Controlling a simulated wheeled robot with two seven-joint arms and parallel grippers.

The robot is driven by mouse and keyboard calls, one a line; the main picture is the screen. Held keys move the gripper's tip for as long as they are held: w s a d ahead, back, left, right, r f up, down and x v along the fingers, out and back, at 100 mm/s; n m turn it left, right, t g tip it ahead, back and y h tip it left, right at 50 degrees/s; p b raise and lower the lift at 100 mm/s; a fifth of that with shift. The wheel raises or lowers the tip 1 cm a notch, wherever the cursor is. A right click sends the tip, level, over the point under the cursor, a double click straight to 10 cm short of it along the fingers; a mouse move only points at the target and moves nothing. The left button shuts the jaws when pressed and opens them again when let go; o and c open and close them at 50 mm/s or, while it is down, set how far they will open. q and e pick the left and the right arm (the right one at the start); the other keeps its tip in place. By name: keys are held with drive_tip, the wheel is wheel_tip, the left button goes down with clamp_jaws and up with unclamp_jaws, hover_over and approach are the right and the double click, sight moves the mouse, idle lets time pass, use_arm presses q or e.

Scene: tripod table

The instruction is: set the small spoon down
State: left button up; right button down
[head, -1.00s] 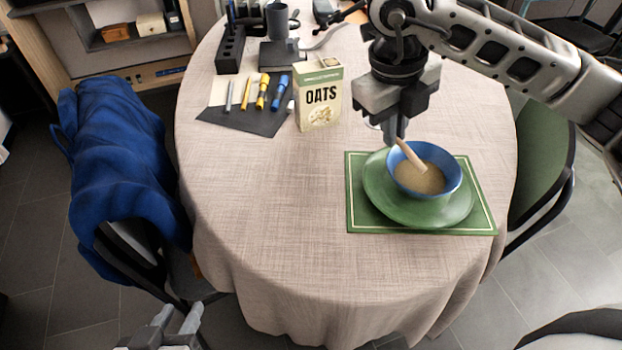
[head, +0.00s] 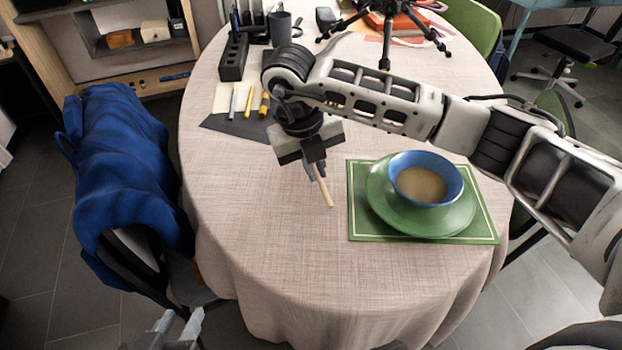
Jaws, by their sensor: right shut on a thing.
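My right gripper (head: 314,172) is shut on the small spoon (head: 325,190), a thin pale wooden stick shape pointing down and slightly right. It is over the tablecloth, left of the green placemat (head: 354,222). Whether the spoon's lower end touches the cloth I cannot tell. The blue bowl (head: 458,180) with tan contents sits on the green plate (head: 380,205) on the placemat. My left gripper (head: 180,325) is at the bottom edge, below the table, with its two fingers apart and nothing between them.
The round table (head: 250,230) has clear cloth at front and left. Markers (head: 249,100) lie on a dark mat (head: 228,126) behind the gripper. A black organizer (head: 233,57), a grey cup (head: 280,27) and a black tripod (head: 384,50) stand at the back. My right arm hides the oats box.

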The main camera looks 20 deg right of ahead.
sight(314, 193)
drive_tip(key=shift+a+f, duration=0.25)
drive_tip(key=shift+f, duration=0.1)
wheel_tip(314, 193, down, 3)
drive_tip(key=shift+w+f, duration=0.1)
drive_tip(key=shift+f, duration=0.2)
drive_tip(key=c, duration=1.6)
unclamp_jaws()
drive_tip(key=shift+o, duration=0.2)
drive_tip(key=shift+a, duration=0.1)
drive_tip(key=shift+r, duration=0.25)
wheel_tip(314, 193, up, 12)
drive_tip(key=a, duration=0.2)
drive_tip(key=shift+a, duration=0.15)
